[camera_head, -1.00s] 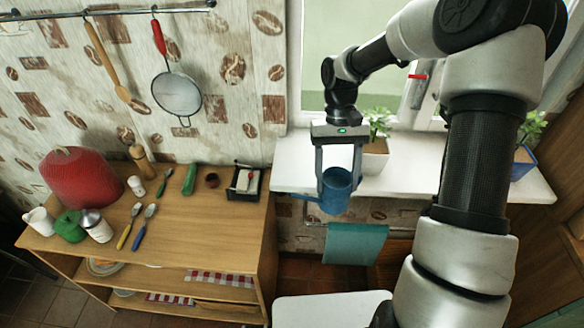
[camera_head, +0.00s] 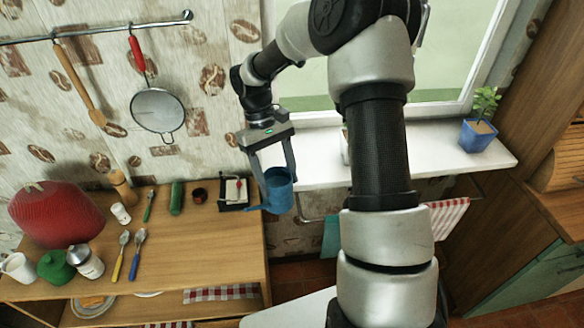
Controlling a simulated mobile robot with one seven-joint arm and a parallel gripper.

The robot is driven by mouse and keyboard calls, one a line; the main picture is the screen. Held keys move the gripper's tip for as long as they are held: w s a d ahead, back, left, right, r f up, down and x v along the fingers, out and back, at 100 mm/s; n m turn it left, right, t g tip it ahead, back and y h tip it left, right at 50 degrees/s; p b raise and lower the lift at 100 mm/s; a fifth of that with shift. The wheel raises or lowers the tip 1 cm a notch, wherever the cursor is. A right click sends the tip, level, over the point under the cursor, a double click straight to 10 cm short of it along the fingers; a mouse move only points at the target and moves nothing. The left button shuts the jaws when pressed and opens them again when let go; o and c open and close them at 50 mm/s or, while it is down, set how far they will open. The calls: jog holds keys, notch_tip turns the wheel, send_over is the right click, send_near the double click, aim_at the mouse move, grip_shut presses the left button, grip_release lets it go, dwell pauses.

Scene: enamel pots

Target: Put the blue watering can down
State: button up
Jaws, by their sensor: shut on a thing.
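The blue watering can (camera_head: 279,192) is held in my gripper (camera_head: 278,182), with one finger on each side of it. It is roughly upright, with its spout pointing left. In this view it overlaps the right edge of the wooden counter (camera_head: 190,240) and the left end of the white windowsill (camera_head: 325,172). I cannot tell its exact height or whether it touches anything.
A black tray (camera_head: 234,205) with small items stands near the counter's right edge. The counter's front right is clear. The windowsill holds a blue-potted plant (camera_head: 477,135).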

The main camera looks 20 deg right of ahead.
jog(key=w+d+r+n+t+b, duration=0.1)
jog(key=w+d+r+n+t, duration=0.3)
jog(key=n, duration=0.5)
jog(key=w+d+r+n+t+h+b, duration=0.1)
jog(key=w+d+n, duration=0.2)
jog(key=w+n, duration=0.4)
jog(key=w+d+r+n+t+b, duration=0.1)
jog(key=w+d+r+n+t, duration=0.25)
jog(key=n, duration=0.65)
notch_tip(320, 180, down, 11)
jog(key=shift+r+b, duration=0.2)
jog(key=shift+b, duration=0.25)
jog(key=shift+w, duration=0.1)
jog(key=o, duration=2)
jog(key=shift+a+f, duration=0.1)
jog(key=shift+f, duration=0.05)
jog(key=shift+c, duration=0.2)
jog(key=v, duration=1.2)
jog(key=shift+p, duration=0.45)
